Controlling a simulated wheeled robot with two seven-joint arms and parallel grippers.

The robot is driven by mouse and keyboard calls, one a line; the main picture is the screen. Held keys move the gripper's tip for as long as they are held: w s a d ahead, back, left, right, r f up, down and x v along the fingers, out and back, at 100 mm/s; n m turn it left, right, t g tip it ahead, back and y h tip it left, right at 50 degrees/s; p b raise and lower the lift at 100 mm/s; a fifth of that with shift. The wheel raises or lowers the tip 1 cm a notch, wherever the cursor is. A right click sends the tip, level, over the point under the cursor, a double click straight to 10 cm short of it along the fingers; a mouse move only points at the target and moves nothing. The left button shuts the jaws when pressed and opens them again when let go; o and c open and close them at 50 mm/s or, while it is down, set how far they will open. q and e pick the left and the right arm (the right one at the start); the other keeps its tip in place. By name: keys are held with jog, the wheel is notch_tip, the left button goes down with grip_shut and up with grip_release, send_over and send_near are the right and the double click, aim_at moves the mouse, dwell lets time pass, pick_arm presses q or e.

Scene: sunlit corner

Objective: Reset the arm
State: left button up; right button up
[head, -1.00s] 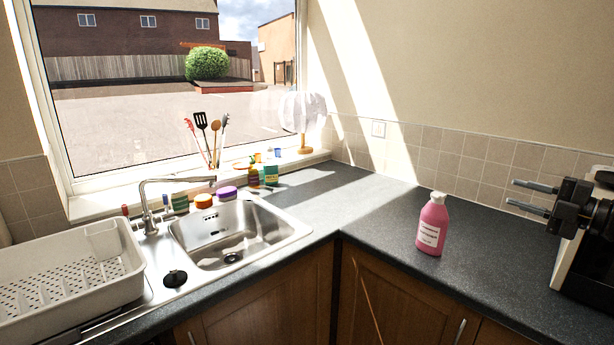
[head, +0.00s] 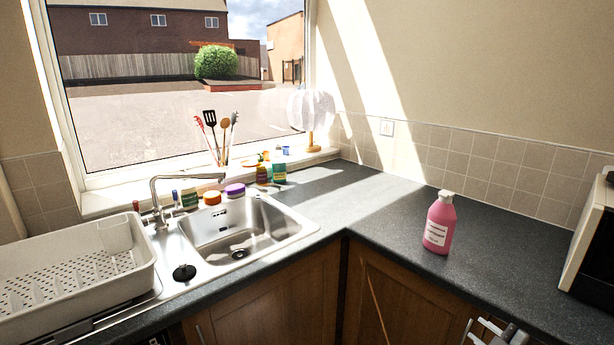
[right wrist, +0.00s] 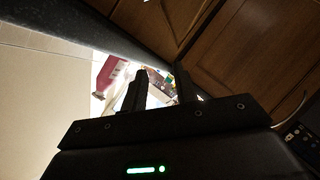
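My right gripper (head: 484,328) shows at the bottom right edge of the head view, in front of the cabinet doors and below the counter edge. In the right wrist view its two dark fingers (right wrist: 160,88) stand apart with nothing held between them. A pink bottle (head: 439,223) with a white cap and label stands upright on the dark counter, above and left of the gripper in the head view. The bottle also shows tilted in the right wrist view (right wrist: 110,76), beyond the fingers. My left gripper is not in view.
The dark counter (head: 365,205) is clear around the bottle. A dark-and-white appliance (head: 592,245) stands at the right edge. At left are the steel sink (head: 240,230), a white dish rack (head: 70,270) and several small containers by the window. Wooden cabinets (head: 290,300) lie below.

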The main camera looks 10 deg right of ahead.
jog(key=s+a+f+m+g, duration=0.4)
jog(key=s+a+f+g, duration=0.3)
jog(key=s+a, duration=0.55)
jog(key=s+a+f+m+g, duration=0.45)
jog(key=s+a+f, duration=0.45)
jog(key=s, duration=0.6)
notch_tip(320, 180, down, 26)
jog(key=d+b, duration=0.1)
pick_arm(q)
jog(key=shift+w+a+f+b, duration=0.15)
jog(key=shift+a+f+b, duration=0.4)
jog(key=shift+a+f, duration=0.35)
pick_arm(e)
jog(key=s+d+f+g, duration=0.1)
jog(key=s+d+f, duration=0.1)
jog(key=s+f, duration=0.6)
jog(key=s+d+f, duration=0.1)
jog(key=s+f, duration=0.7)
jog(key=s, duration=0.1)
jog(key=shift+d+f+g+h, duration=0.25)
jog(key=shift+d+g+h, duration=0.1)
jog(key=shift+d+h, duration=0.05)
